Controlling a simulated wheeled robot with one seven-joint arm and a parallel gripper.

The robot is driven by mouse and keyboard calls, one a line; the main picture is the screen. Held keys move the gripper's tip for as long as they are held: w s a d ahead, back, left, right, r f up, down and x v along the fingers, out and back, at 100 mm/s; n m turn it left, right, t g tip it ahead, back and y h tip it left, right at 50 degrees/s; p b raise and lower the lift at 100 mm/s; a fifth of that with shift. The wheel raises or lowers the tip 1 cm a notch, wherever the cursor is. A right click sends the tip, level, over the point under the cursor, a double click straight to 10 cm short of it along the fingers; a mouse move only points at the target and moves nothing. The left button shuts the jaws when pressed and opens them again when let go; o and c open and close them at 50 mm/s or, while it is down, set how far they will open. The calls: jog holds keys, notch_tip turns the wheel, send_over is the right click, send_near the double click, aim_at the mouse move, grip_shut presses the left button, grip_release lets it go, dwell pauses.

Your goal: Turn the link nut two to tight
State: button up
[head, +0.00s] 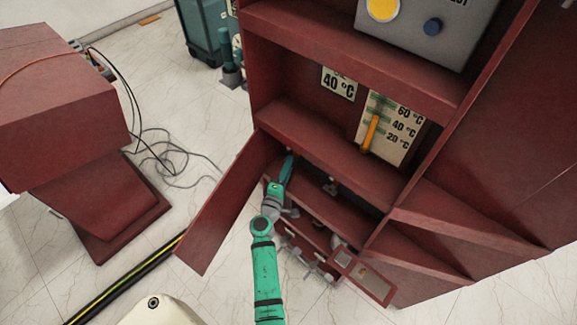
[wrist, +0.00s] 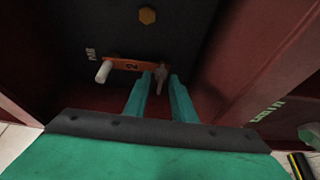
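In the wrist view, an orange link bar (wrist: 132,65) marked 2 lies across the dark panel. A pale cylindrical knob (wrist: 103,72) sits at its left end. A small grey link nut (wrist: 161,78) sits at its right end. My gripper (wrist: 162,82) has its two teal fingers apart, one to each side of the grey nut, with the tips close to it. I cannot tell whether either finger touches it. In the head view, my gripper (head: 287,168) reaches into the lower opening of the red cabinet, and the nut is hidden there.
A brass hex bolt (wrist: 147,15) is above the link on the panel. Red cabinet walls stand close on both sides in the wrist view. An open red door (head: 232,203) is left of my arm. Below are a lower shelf with grey fittings (head: 318,270) and a small flap (head: 362,277).

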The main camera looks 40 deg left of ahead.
jog(key=v, duration=1)
jog(key=shift+s, duration=0.3)
jog(key=shift+d, duration=0.1)
jog(key=s+d+f+m+g+h, duration=0.1)
jog(key=s+d+f+m+g, duration=0.2)
jog(key=s+d, duration=0.55)
jog(key=s+d+f+m+h, duration=0.1)
jog(key=s+d+f+m, duration=0.35)
jog(key=d, duration=0.65)
jog(key=s+d+r+m+h, duration=0.1)
jog(key=s+d+r+m, duration=0.6)
jog(key=r, duration=0.2)
jog(key=s+d+r+m+t+h, duration=0.1)
jog(key=s+d+r+m+h, duration=0.1)
jog(key=s+d+r+m, duration=0.5)
notch_tip(320, 180, up, 2)
jog(key=shift+d+r+h, duration=0.25)
jog(key=shift+d+h, duration=0.05)
jog(key=shift+d, duration=0.05)
